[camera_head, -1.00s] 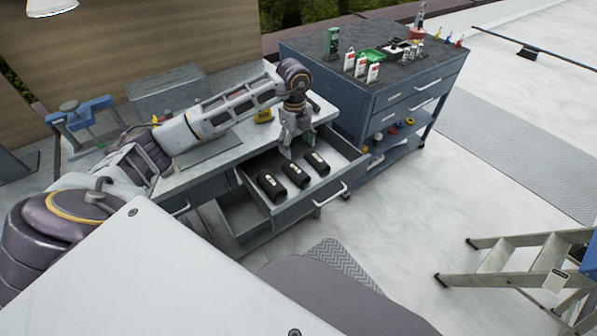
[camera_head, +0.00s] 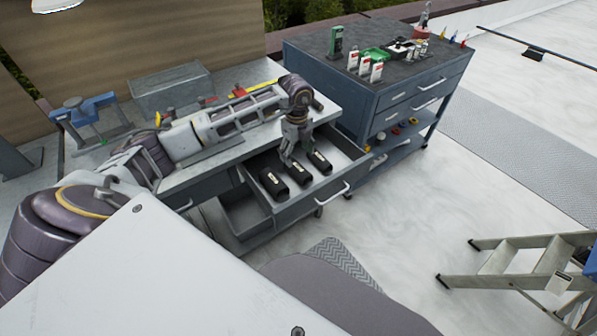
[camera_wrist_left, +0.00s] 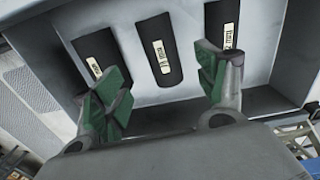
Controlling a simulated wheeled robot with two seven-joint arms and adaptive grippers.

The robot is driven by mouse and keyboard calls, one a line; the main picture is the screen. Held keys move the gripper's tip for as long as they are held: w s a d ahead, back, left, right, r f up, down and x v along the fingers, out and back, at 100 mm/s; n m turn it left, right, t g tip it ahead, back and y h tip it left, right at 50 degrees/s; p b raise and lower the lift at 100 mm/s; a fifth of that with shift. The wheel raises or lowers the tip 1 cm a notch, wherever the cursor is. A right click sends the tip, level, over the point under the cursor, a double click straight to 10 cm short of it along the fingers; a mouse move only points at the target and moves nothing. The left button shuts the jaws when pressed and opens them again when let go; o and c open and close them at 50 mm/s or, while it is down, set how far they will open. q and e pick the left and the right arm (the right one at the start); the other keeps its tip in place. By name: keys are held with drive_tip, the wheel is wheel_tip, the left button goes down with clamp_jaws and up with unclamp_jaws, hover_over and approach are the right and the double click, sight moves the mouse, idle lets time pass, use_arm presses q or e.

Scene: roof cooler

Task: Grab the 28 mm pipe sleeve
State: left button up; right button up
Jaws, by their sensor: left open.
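Three black pipe sleeves with pale labels lie side by side in the open drawer (camera_head: 331,200): a left one (camera_head: 272,184), a middle one (camera_head: 297,173) and a right one (camera_head: 320,162). The labels are too small to read surely, so I cannot tell which is 28 mm. My left gripper (camera_head: 297,158) points down into the drawer at the middle sleeve. In the left wrist view the gripper (camera_wrist_left: 163,74) is open, its green pads apart. The middle sleeve (camera_wrist_left: 160,50) shows between them, with the other sleeves (camera_wrist_left: 102,62) (camera_wrist_left: 221,27) outside; I see no grip on any.
The drawer walls stand close around the sleeves. A lower drawer (camera_head: 245,216) is also open. A blue tool cart (camera_head: 375,95) stands close on the right, with small items on top.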

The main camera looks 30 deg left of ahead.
sight(298, 168)
use_arm(q)
wheel_tip(298, 168, down, 3)
drive_tip(key=shift+f, duration=0.15)
use_arm(e)
drive_tip(key=shift+a, duration=0.1)
drive_tip(key=shift+s, duration=0.25)
use_arm(q)
drive_tip(key=shift+f, duration=0.15)
drive_tip(key=shift+d+f, duration=0.1)
drive_tip(key=shift+f, duration=0.4)
wheel_tip(298, 168, down, 3)
drive_tip(key=shift+d+r, duration=0.1)
drive_tip(key=shift+d, duration=0.05)
drive_tip(key=shift+f, duration=0.55)
use_arm(e)
drive_tip(key=shift+w+a+r, duration=0.1)
drive_tip(key=shift+w+r, duration=0.05)
drive_tip(key=shift+w, duration=0.8)
